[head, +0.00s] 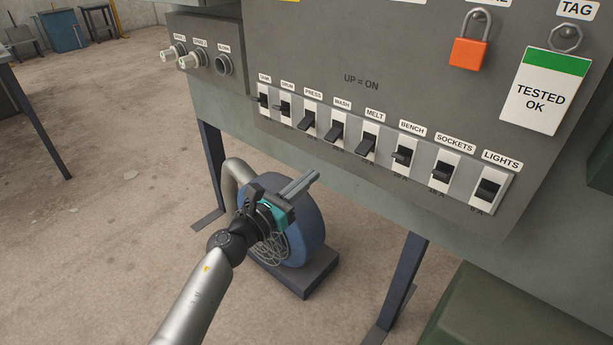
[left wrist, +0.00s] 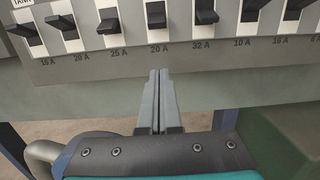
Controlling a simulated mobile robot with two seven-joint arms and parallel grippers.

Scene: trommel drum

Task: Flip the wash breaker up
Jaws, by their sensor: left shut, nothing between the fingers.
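The wash breaker (head: 334,132) is the fourth switch from the left in the row on the grey panel, under the label WASH. Its black lever points outward and slants down in the head view. In the left wrist view the wash breaker (left wrist: 156,16) is the 20 A switch straight ahead of the fingers. My left gripper (head: 314,175) is shut and empty, below the breaker row and in front of the panel. In the left wrist view its fingertips (left wrist: 159,76) are together just below the wash lever, with a visible gap. My right gripper is not in view.
The press breaker (head: 307,122) and melt breaker (head: 368,143) sit close on either side. An orange padlock (head: 469,53) and a TESTED OK tag (head: 542,92) hang higher up. A blue round fan-like machine (head: 305,227) stands on the floor below my left gripper.

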